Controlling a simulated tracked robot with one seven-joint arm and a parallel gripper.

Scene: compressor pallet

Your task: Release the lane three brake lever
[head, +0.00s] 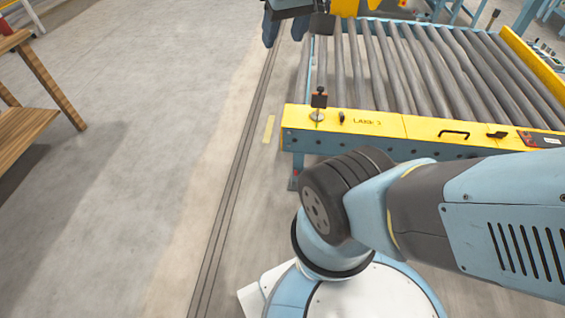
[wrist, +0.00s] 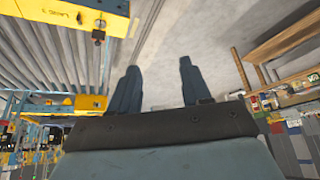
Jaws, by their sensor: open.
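The brake lever (head: 318,101) stands upright on a round metal base at the left end of the yellow rail (head: 390,125), beside a "LANE 3" marking. In the wrist view the lever (wrist: 98,34) shows at upper left, on the yellow rail (wrist: 65,14). My gripper (head: 285,35) is at the top of the head view, beyond the lever and slightly left of it, apart from it. In the wrist view my gripper (wrist: 158,68) has its two fingers spread, with only floor visible between them.
The roller conveyor (head: 410,65) extends behind the yellow rail. A black handle (head: 454,134) and a small black knob (head: 341,117) sit on the rail right of the lever. A wooden table (head: 25,90) stands at left. The grey floor (head: 150,120) between is clear.

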